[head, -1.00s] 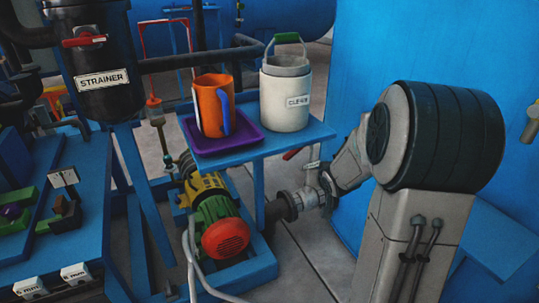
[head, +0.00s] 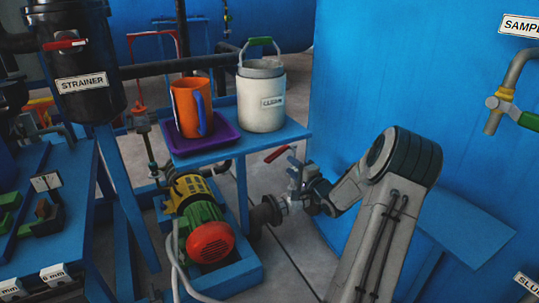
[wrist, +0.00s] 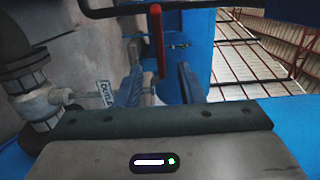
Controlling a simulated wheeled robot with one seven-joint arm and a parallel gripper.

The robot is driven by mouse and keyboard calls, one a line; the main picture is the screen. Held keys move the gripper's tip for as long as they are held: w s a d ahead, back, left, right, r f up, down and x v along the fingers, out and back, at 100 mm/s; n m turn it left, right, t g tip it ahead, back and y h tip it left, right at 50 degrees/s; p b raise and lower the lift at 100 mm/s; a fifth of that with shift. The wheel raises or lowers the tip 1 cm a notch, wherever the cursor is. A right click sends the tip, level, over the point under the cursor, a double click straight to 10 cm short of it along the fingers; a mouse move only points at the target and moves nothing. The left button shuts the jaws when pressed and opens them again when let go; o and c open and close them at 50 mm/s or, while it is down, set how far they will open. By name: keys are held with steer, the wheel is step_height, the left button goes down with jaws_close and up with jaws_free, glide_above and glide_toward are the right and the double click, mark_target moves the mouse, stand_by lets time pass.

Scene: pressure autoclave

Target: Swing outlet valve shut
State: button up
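The outlet valve sits on the flanged pipe (head: 268,211) to the right of the pump. Its red lever (head: 277,154) sticks out to the left above the pipe, at a slant. In the wrist view the red lever (wrist: 158,40) stands upright in the picture, ahead of the gap between my fingers.
A blue stand (head: 290,134) holds a purple tray (head: 228,141) with an orange jug (head: 186,110), and a white canister (head: 262,104). The pump (head: 211,240) lies below. A blue wall (head: 390,75) rises to the right, with a sample tap (head: 505,90).

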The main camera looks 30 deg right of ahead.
mark_target(274, 153)
steer(key=w+b, duration=0.1)
steer(key=w, duration=0.5)
steer(key=w+b, duration=0.2)
steer(key=w, duration=0.4)
steer(key=shift+a, duration=0.2)
jaws_close()
